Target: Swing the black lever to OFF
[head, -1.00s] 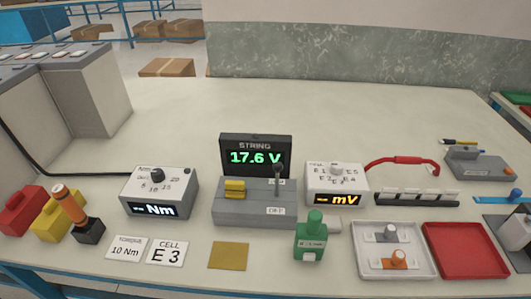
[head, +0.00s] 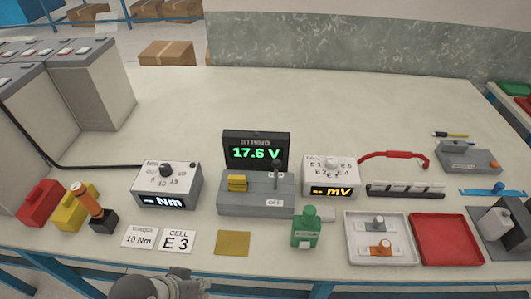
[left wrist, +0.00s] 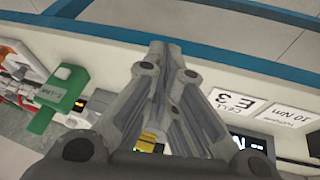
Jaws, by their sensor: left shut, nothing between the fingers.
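The black lever (head: 276,170) stands on the right half of a grey switch box (head: 235,208), below a display (head: 255,152) reading 17.6 V. Its knob is up at the back, and the OFF label (head: 274,203) lies in front of it. My left gripper (head: 188,287) is at the bottom edge of the head view, in front of the table and well short of the lever. In the left wrist view its fingers (left wrist: 158,48) are shut together and empty. I cannot make out the lever there. My right gripper is not in view.
A yellow block (head: 237,183) sits on the box left of the lever. A yellow pad (head: 233,243) and cards (head: 177,240) lie in front. A torque dial box (head: 167,186) and an mV meter (head: 331,177) flank it.

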